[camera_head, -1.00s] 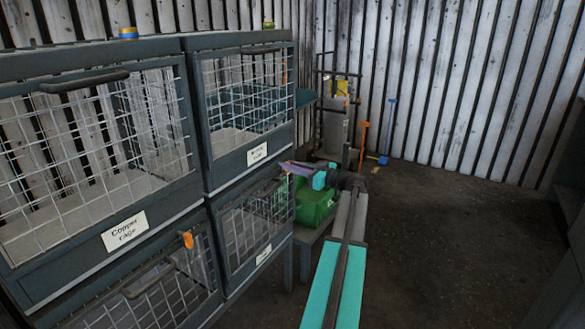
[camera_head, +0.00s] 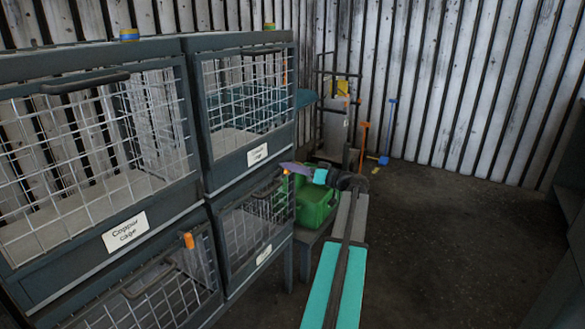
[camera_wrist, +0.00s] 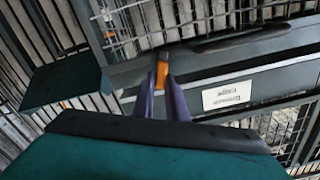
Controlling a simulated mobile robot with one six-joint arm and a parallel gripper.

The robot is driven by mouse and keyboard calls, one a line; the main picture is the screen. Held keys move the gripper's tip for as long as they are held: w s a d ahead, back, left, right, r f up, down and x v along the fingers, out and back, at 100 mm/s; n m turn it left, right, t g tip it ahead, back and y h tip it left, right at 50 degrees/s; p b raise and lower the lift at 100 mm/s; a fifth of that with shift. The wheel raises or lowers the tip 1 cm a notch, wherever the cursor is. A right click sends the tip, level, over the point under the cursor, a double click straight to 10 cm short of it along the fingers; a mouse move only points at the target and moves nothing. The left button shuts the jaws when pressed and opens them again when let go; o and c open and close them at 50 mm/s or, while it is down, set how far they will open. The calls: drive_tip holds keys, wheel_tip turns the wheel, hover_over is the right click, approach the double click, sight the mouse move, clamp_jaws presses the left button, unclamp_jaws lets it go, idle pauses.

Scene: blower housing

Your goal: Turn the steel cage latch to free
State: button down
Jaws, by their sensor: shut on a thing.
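The orange latch (camera_wrist: 161,74) sits on the dark frame of a cage, beside a dark handle bar (camera_wrist: 240,43). The purple fingers of my gripper (camera_wrist: 163,84) are shut on it, one on each side, and hide its lower part. In the head view my gripper (camera_head: 295,168) is at the top right corner of the lower right cage (camera_head: 228,247), with a bit of orange (camera_head: 286,172) at its tips. That cage's label (camera_head: 264,254) is too small to read. The label in the wrist view (camera_wrist: 227,95) is also unreadable.
The copper cage (camera_head: 28,287) is at upper left, with another mesh cage (camera_head: 205,150) beside it. A second orange latch (camera_head: 188,241) is on the lower left cage. A green container (camera_head: 316,207) stands close behind my gripper. Open floor (camera_head: 440,240) lies at right.

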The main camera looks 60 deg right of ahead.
drive_tip(key=shift+f+m+p, duration=0.15)
drive_tip(key=shift+m+p, duration=3.2)
drive_tip(key=shift+m, duration=3.25)
drive_tip(key=c, duration=1.8)
unclamp_jaws()
drive_tip(key=shift+d, duration=0.1)
drive_tip(key=shift+o, duration=0.2)
drive_tip(key=shift+s, duration=0.1)
